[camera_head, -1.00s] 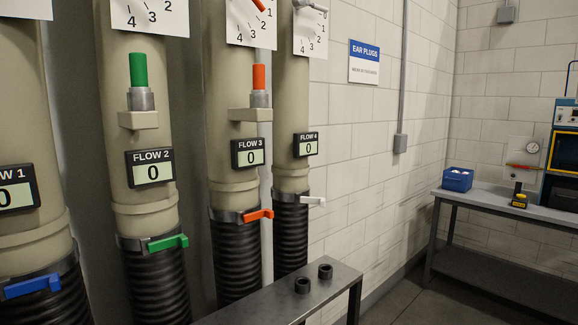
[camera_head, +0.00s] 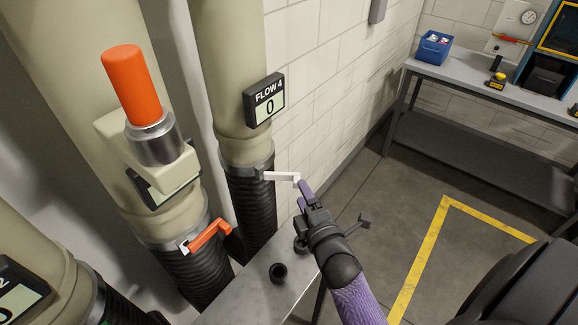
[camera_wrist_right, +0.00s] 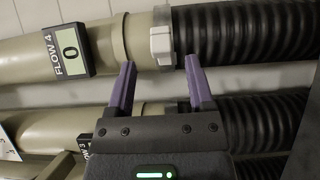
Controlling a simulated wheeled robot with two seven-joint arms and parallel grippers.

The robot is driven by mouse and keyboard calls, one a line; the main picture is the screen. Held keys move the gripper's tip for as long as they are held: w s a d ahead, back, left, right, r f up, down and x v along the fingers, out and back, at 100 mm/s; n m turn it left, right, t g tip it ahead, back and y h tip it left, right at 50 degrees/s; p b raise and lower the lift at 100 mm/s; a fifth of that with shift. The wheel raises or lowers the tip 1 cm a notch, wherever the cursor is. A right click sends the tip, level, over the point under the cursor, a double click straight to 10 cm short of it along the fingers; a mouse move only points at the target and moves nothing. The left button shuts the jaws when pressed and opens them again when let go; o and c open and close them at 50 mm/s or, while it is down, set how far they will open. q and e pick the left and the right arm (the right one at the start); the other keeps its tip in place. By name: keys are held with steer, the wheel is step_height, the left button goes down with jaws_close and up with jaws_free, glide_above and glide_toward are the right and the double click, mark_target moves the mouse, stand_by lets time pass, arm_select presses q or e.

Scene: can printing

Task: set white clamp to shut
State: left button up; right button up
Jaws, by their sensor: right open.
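The white clamp (camera_head: 282,177) is a small lever on the band where the FLOW 4 pipe (camera_head: 232,90) meets its black ribbed hose (camera_head: 252,205). In the head view the lever sticks out to the right from the band. My right gripper (camera_head: 302,191) is at the lever's outer end. In the right wrist view the white clamp (camera_wrist_right: 161,44) lies just beyond and between the two purple fingertips of my right gripper (camera_wrist_right: 160,66). The fingers are apart, with nothing held. Contact with the lever cannot be told. My left gripper is not in view.
An orange clamp (camera_head: 208,236) sits on the neighbouring pipe, below an orange-handled valve (camera_head: 132,90). A low metal bench (camera_head: 250,295) with two black rings is under my right gripper. A worktable (camera_head: 460,75) with a blue bin (camera_head: 434,46) stands at the back right. The floor between is clear.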

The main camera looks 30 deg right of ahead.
mark_target(293, 178)
steer(key=w, duration=0.3)
steer(key=w+d, duration=0.1)
steer(key=w, duration=0.2)
jaws_close()
steer(key=shift+f, duration=0.1)
stand_by(1.1)
